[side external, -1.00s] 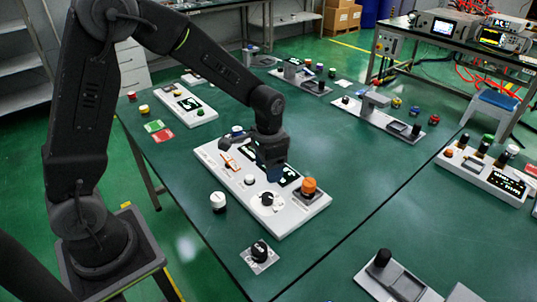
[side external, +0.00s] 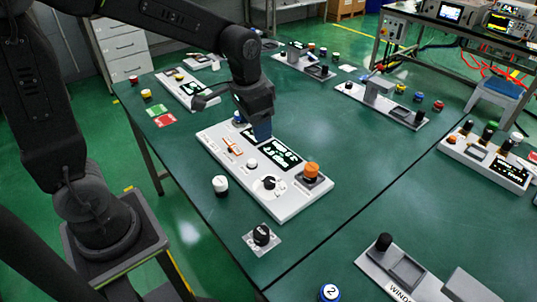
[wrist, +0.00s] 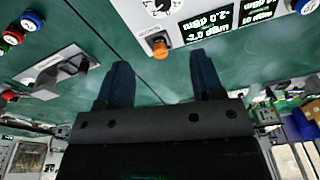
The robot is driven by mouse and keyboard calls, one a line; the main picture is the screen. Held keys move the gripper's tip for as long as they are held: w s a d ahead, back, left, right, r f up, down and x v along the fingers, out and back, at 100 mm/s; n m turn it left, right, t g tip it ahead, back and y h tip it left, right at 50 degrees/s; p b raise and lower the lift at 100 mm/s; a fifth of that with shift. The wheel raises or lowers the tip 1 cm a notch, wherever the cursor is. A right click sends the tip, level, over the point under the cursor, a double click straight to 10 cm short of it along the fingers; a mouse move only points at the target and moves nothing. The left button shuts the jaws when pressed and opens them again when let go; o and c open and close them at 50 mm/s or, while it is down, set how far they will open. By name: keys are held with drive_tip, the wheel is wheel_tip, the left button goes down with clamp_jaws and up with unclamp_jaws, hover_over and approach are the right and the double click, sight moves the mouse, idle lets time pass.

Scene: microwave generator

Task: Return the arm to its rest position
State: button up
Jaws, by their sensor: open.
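My gripper (side external: 262,136) hangs from my arm over the far edge of the white generator panel (side external: 301,200) in the side external view, seemingly above it. One blue finger shows there, in front of part of the panel's far end. In the wrist view, the two fingers of my gripper (wrist: 161,72) are spread apart with nothing between them. Beyond them are the panel's orange knob (wrist: 160,46), a round dial (wrist: 160,6) and lit displays (wrist: 208,24). The orange knob also shows in the side external view (side external: 312,170), with a black knob (side external: 269,183) near it.
The green table (side external: 345,190) has free room to the panel's right. A white knob (side external: 221,186) and a black knob on a plate (side external: 261,235) stand in front. Other panels (side external: 380,107) stand farther back and to the right (side external: 487,163).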

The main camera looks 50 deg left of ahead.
drive_tip(key=s+r+n+t, duration=0.2)
drive_tip(key=s+r+t, duration=0.2)
drive_tip(key=s, duration=1)
wheel_tip(320, 180, up, 2)
drive_tip(key=shift+s+r, duration=0.25)
drive_tip(key=shift+d, duration=0.1)
idle(0.5)
